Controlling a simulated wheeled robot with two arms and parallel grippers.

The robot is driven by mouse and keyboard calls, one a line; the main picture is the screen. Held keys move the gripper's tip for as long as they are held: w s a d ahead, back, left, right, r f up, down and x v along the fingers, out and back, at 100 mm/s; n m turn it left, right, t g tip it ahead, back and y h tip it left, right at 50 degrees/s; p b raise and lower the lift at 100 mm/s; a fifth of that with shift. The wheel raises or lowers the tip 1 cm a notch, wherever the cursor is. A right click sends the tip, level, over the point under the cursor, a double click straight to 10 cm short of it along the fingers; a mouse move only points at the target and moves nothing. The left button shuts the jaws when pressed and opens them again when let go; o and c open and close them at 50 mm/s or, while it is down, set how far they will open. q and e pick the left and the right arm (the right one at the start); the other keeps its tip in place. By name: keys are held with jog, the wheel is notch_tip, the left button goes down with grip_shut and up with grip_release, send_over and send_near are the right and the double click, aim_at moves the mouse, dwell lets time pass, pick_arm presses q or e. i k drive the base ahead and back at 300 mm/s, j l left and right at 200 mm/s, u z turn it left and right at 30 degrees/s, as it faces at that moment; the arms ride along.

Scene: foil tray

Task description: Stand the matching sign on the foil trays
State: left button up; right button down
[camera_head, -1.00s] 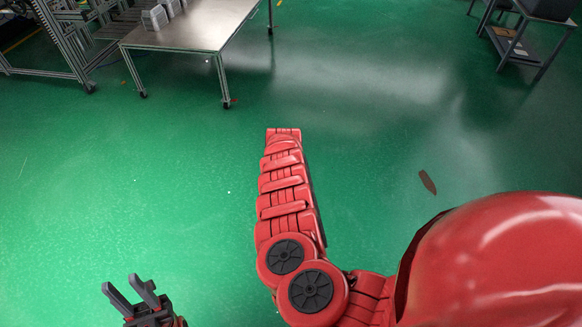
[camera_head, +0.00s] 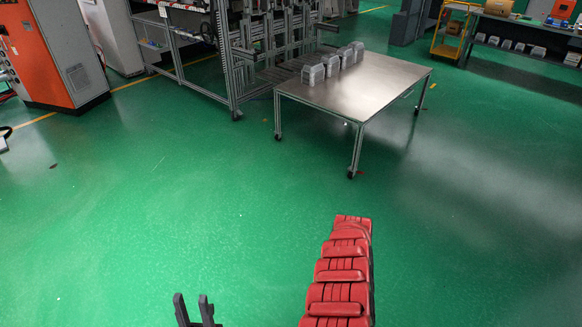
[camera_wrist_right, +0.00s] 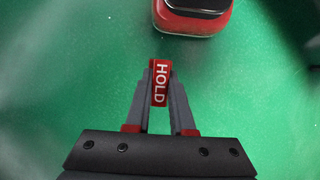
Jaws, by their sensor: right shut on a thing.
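Several silver foil trays (camera_head: 331,65) stand in a row along the far-left edge of a metal table (camera_head: 385,88) in the head view. I see no other sign, and any markings on the trays are too small to read.
Open green floor (camera_head: 230,200) lies between me and the table. A metal frame rack (camera_head: 250,60) stands against the table's far left. An orange cabinet (camera_head: 45,55) is at the far left. A yellow cart (camera_head: 452,32) and a shelf bench (camera_head: 520,40) stand at the far right.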

aim_at(314, 64)
jog(key=i, duration=5.75)
jog(key=i+z, duration=0.15)
jog(key=i, duration=0.3)
jog(key=i+j+z, duration=0.15)
jog(key=i, duration=0.3)
